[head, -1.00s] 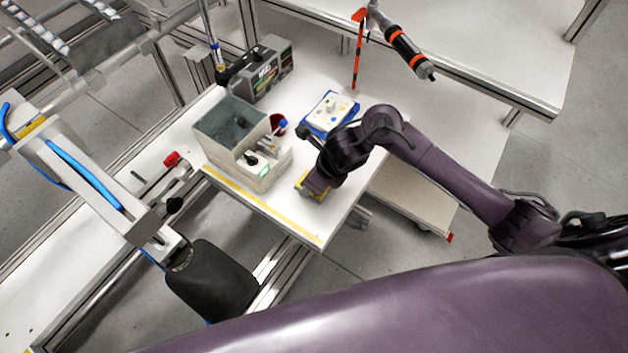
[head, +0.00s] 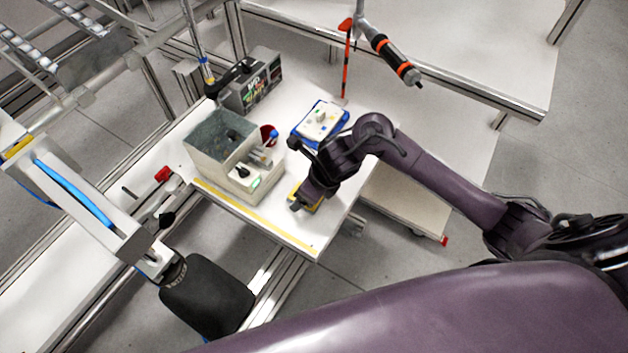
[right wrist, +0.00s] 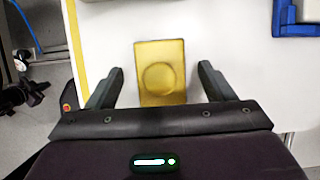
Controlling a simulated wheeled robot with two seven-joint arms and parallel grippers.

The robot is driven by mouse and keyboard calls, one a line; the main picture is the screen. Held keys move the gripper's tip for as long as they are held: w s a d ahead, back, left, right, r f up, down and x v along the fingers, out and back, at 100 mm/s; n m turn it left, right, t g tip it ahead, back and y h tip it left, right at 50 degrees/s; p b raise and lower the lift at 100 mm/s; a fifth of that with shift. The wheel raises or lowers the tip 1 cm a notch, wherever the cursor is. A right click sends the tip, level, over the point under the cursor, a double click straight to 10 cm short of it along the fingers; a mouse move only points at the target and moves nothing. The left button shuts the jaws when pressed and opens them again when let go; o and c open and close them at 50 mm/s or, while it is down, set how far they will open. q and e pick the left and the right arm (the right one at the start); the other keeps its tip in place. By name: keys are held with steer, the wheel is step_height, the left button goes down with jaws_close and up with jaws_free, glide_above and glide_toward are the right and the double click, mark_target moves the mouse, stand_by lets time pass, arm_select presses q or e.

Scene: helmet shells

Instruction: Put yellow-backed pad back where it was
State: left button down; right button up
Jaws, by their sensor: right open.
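The yellow-backed pad (right wrist: 160,86) lies flat on the white table, yellow side up with a round mark in its middle. In the head view only yellow edges of the pad (head: 316,207) show beside my right gripper (head: 301,199). In the right wrist view my right gripper (right wrist: 160,70) is open, one finger on each side of the pad, with a gap to both. The pad's near edge is hidden by the gripper body. My left gripper is not in view.
A grey bin (head: 205,150) with tools stands left of the gripper. A blue tray (head: 297,134) with a white block sits behind it. A yellow strip (head: 250,213) runs along the table's front edge. A black-and-orange tool (head: 395,62) hangs at the back.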

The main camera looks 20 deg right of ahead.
steer(key=p+v, duration=0.1)
steer(key=v, duration=1)
steer(key=shift+r, duration=0.15)
steer(key=shift+s, duration=0.15)
